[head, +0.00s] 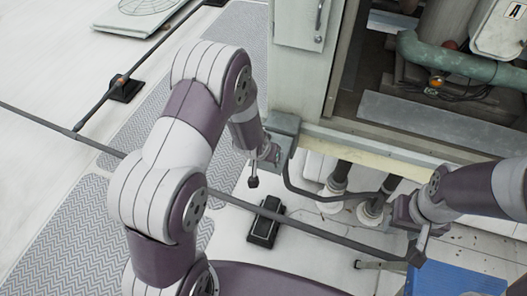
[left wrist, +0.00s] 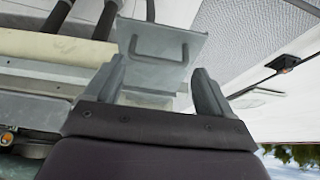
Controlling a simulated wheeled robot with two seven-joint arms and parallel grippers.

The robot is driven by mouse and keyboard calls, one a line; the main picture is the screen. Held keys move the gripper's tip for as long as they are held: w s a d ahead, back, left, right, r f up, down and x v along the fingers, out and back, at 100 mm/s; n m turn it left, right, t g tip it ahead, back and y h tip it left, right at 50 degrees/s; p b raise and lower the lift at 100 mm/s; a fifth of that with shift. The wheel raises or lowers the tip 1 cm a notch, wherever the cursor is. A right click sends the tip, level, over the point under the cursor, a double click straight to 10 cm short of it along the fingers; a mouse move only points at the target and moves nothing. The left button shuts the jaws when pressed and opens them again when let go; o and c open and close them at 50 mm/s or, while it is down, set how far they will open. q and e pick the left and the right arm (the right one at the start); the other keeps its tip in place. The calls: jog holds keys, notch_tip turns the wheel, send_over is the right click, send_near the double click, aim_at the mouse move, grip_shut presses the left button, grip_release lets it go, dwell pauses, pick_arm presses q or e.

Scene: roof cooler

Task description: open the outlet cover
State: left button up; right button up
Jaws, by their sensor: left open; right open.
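The outlet box (head: 284,128) is a small grey metal box at the lower corner of the pale cabinet in the head view. In the left wrist view its grey cover (left wrist: 185,48) shows as a flat plate with a U-shaped handle (left wrist: 160,49). I cannot tell for certain how far the cover is swung. My left gripper (left wrist: 160,82) is open, its fingers on either side of the box and cover in that view, with nothing held. In the head view my left gripper (head: 266,153) is beside the box, partly hidden. My right gripper (head: 416,240) is open and empty at the right, apart from the box.
A tall pale cabinet (head: 297,75) with an open bay stands behind the box. Pipes (head: 338,180) rise from the white roof beside it. A dark rail (head: 320,233) crosses in front, above a black foot block (head: 265,220). A blue box (head: 455,281) stands lower right.

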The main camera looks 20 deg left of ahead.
pick_arm(q)
jog(key=v, duration=1.2)
jog(key=shift+r, duration=0.2)
jog(key=shift+a, duration=0.1)
jog(key=s+a+r+g, duration=0.1)
jog(key=s+g, duration=0.3)
jog(key=s, duration=0.8)
jog(key=shift+s+r, duration=0.25)
jog(key=shift+r, duration=0.55)
